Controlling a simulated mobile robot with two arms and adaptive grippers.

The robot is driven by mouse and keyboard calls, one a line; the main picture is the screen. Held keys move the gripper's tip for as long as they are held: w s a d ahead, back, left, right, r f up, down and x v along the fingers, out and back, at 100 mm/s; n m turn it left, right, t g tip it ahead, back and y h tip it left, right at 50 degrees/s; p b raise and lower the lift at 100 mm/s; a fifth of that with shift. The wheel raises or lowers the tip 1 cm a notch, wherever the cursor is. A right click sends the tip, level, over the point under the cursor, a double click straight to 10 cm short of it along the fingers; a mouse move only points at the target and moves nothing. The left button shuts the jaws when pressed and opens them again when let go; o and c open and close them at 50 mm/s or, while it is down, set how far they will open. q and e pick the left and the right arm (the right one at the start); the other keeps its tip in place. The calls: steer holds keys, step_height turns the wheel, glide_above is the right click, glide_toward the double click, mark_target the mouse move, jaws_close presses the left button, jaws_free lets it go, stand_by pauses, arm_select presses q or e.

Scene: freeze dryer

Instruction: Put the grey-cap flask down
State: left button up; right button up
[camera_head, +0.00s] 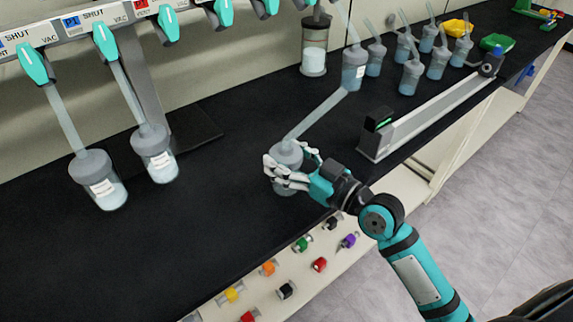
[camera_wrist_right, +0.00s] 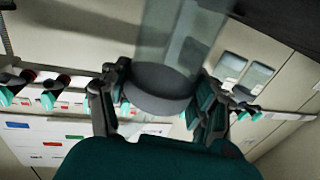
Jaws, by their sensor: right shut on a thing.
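My right gripper (camera_head: 288,170) is shut on the grey-cap flask (camera_head: 286,154) near the front edge of the black bench. The flask's grey cap and slanting clear tube show above the fingers; much of its body is hidden by them. I cannot tell whether its base touches the bench. In the right wrist view, the grey cap (camera_wrist_right: 158,88) sits between the two fingers (camera_wrist_right: 160,105). My left gripper is not in view.
Two similar flasks (camera_head: 101,182) (camera_head: 155,154) hang from teal valves at the left. Several flasks (camera_head: 411,77) stand at the back right. A grey rail (camera_head: 440,112) lies right of my gripper. Coloured knobs (camera_head: 268,268) line the bench front (camera_head: 250,289). The black bench top (camera_head: 215,215) is clear left of my gripper.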

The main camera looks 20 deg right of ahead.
steer(key=shift+w, duration=0.45)
steer(key=shift+f, duration=0.3)
steer(key=shift+f+b, duration=0.3)
steer(key=shift+f, duration=1.15)
steer(key=shift+f, duration=0.15)
steer(key=o, duration=1.3)
